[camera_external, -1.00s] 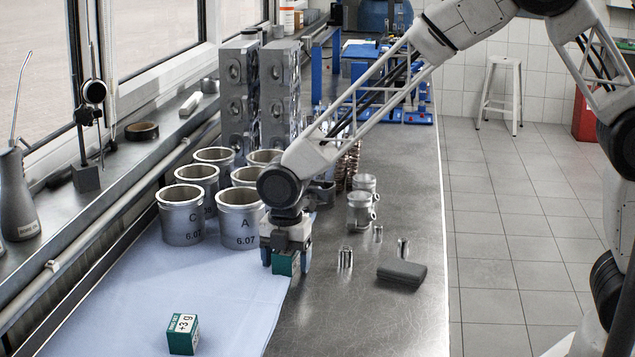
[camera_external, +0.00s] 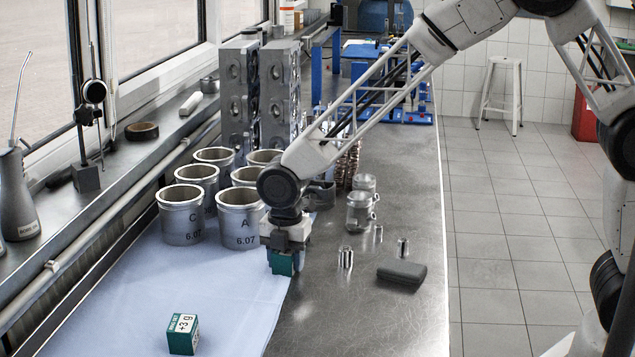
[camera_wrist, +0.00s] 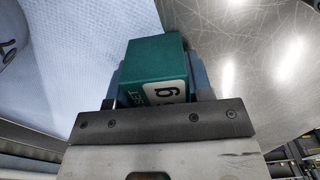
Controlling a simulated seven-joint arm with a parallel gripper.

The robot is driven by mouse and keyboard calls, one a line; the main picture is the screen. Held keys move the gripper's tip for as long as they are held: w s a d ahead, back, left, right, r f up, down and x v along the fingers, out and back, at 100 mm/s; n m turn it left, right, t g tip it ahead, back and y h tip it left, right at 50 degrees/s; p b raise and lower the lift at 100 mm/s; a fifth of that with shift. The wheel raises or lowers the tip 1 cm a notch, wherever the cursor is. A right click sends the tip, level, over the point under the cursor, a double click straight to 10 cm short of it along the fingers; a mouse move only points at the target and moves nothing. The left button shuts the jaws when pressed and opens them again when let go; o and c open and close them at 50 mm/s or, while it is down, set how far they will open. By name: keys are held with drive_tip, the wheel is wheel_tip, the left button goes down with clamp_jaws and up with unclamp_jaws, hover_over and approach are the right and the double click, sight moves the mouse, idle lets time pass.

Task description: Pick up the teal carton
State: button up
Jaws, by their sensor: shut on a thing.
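A teal carton (camera_external: 281,263) is between the fingers of my gripper (camera_external: 284,262), at the right edge of the blue cloth. In the wrist view the carton (camera_wrist: 155,65) shows its plain teal face and part of a white label with "SET" and "g". My gripper (camera_wrist: 158,88) is shut on it, with a blue finger on each side. Whether the carton's underside touches the bench is hard to tell. A second teal carton (camera_external: 183,334), marked "+3 g", stands on the cloth at the front, apart from my gripper.
Several metal cylinder liners (camera_external: 181,215) stand on the blue cloth (camera_external: 215,290) just left of and behind my gripper. The bench front (camera_external: 350,325) is clear.

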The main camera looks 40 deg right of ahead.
drive_tip(key=shift+r, duration=0.1)
drive_tip(key=shift+r, duration=0.85)
drive_tip(key=shift+s+d+r, duration=0.1)
drive_tip(key=shift+s+r, duration=0.05)
drive_tip(key=shift+r, duration=0.75)
drive_tip(key=s+d, duration=0.3)
drive_tip(key=s, duration=0.1)
drive_tip(key=s+d+r, duration=0.1)
drive_tip(key=s+d, duration=0.2)
drive_tip(key=s, duration=0.1)
drive_tip(key=s+d, duration=0.4)
drive_tip(key=shift+r, duration=0.15)
